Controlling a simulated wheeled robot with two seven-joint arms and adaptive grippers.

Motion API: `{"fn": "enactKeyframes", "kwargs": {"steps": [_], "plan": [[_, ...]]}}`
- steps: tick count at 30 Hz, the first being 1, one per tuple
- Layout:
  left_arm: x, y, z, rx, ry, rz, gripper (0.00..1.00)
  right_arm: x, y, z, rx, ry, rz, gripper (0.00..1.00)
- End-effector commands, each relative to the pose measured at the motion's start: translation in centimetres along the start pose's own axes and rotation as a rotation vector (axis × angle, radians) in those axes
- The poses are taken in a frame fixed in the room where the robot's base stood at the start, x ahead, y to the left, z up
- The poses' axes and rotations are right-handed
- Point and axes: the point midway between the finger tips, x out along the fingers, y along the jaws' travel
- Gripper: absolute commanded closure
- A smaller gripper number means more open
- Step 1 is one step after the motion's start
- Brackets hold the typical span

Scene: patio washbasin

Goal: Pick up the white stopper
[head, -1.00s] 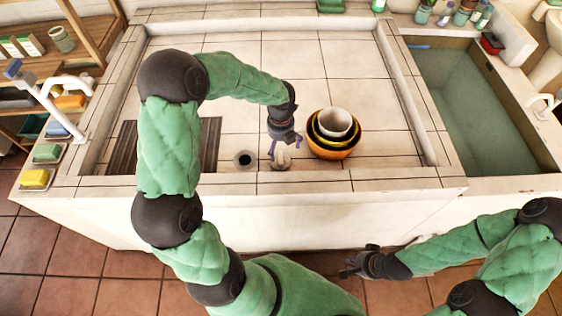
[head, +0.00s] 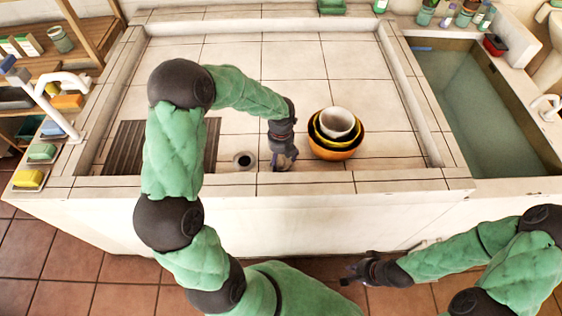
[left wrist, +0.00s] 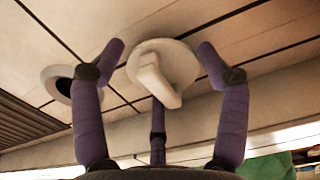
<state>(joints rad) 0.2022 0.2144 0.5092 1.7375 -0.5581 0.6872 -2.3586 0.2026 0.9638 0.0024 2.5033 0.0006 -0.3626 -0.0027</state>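The white stopper (left wrist: 176,68) lies on the basin floor in the left wrist view, a round disc with a raised grip on top. My left gripper (left wrist: 160,70) is open around it, with a purple finger on either side and a third one below; gaps show beside the disc. In the head view my left gripper (head: 283,163) is low over the basin floor and hides most of the stopper. The drain hole (head: 245,161) is just left of it. My right gripper (head: 352,278) is outside the basin, in front of its wall, and looks open and empty.
Nested bowls (head: 334,135), orange, yellow and white, stand close to the right of my left gripper. The basin's front rim (head: 330,184) is just in front of it. A dark ribbed mat (head: 210,145) lies to the left. The basin floor behind is clear.

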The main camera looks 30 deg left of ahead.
Motion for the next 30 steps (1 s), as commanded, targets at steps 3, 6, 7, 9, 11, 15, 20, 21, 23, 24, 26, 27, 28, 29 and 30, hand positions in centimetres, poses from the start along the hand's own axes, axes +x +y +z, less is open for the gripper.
{"fn": "enactKeyframes", "kwargs": {"steps": [3, 6, 7, 9, 11, 15, 20, 21, 23, 24, 26, 27, 28, 29, 30], "plan": [[0.0, 0.0, 0.0, 0.0, 0.0, -0.001, 0.69, 0.0, 0.0, 0.0, 0.0, 0.0, 0.0, 0.84], [0.1, 0.0, -0.1, 0.001, 0.001, 0.0, 0.7, 0.0, 0.0, 0.0, 0.0, 0.0, 0.0, 0.84], [0.1, 0.0, -0.1, 0.001, 0.002, 0.0, 0.7, 0.0, 0.0, 0.0, 0.0, 0.0, 0.0, 0.84], [0.1, 0.0, -0.1, 0.001, 0.002, 0.001, 0.7, 0.0, 0.0, 0.0, 0.0, 0.0, 0.0, 0.84], [0.2, 0.0, -0.1, 0.001, 0.003, 0.001, 0.7, 0.0, 0.0, 0.0, 0.0, 0.0, 0.0, 0.84], [0.2, 0.1, -0.2, 0.002, 0.005, 0.002, 0.7, 0.0, 0.0, 0.0, 0.0, 0.0, 0.0, 0.84], [-0.4, 0.1, -0.2, 0.002, 0.007, 0.003, 0.7, -0.5, -0.2, 0.0, 0.0, 0.0, 0.0, 0.84], [-0.8, 0.1, -0.2, 0.002, 0.006, 0.002, 0.7, -0.7, -0.2, 0.0, 0.0, 0.0, 0.0, 0.84], [-1.4, 0.0, -0.2, 0.001, 0.005, 0.002, 0.7, -1.0, -0.4, 0.1, 0.0, 0.0, 0.0, 0.84], [-1.8, 0.0, -0.1, 0.001, 0.004, 0.001, 0.7, -1.3, -0.5, 0.1, 0.0, 0.0, 0.0, 0.84], [-2.8, 0.0, -0.1, 0.0, 0.003, 0.001, 0.71, -1.9, -0.7, 0.1, 0.0, 0.0, 0.0, 0.84], [-3.4, 0.0, -0.1, 0.0, 0.002, 0.001, 0.71, -2.2, -0.8, 0.1, 0.0, 0.0, 0.0, 0.84], [-3.9, -0.2, -0.4, 0.002, 0.001, 0.0, 0.71, -2.5, -0.9, 0.1, 0.0, 0.0, 0.0, 0.84], [-4.4, -0.5, -0.8, 0.004, 0.001, 0.0, 0.71, -2.6, -0.9, 0.1, 0.0, 0.0, 0.0, 0.84], [-5.1, -0.7, -1.3, 0.003, -0.001, 0.0, 0.71, -3.0, -1.1, 0.1, 0.0, 0.0, 0.0, 0.84]]}}
